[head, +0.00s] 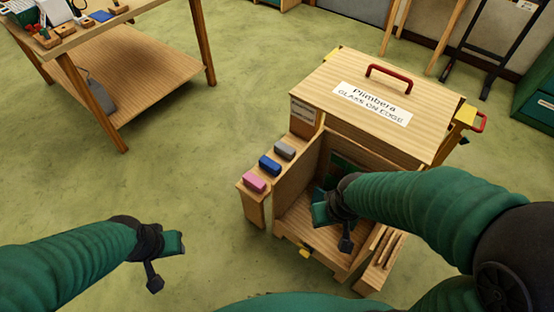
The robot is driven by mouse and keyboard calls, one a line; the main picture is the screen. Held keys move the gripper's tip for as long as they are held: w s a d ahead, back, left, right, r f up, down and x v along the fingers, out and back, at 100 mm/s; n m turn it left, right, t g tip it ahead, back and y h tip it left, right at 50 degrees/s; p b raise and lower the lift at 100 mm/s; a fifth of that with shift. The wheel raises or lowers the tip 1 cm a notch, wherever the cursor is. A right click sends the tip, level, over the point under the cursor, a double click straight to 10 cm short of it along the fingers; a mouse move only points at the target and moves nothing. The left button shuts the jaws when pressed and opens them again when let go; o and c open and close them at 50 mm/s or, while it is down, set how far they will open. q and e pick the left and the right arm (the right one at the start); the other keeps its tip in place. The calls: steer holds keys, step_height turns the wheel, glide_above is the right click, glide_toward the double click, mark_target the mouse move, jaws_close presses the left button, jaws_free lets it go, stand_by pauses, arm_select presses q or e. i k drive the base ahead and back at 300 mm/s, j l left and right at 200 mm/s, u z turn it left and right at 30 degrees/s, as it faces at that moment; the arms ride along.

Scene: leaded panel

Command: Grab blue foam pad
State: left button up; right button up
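The blue foam pad (270,165) lies on a narrow wooden ledge (253,208) along the left side of a wooden crate. It sits between a pink pad (254,183) nearer to me and a grey pad (284,150) farther back. My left gripper (172,245) is over the floor, left of and nearer than the ledge, apart from the pads. My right gripper (322,211) is in front of the crate's open compartment, right of the pads. I see nothing held in either gripper, but their finger gaps are too small to make out.
The crate (437,134) has a labelled lid with a red handle (389,78). A yellow catch (305,252) is on its low front edge. A wooden workbench (130,75) with tools stands at upper left. Green floor (170,185) left of the ledge is clear.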

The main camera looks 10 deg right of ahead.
mark_target(268, 164)
steer(key=i+j+u, duration=0.2)
steer(key=i, duration=0.45)
steer(key=i+u, duration=0.25)
steer(key=i, duration=0.45)
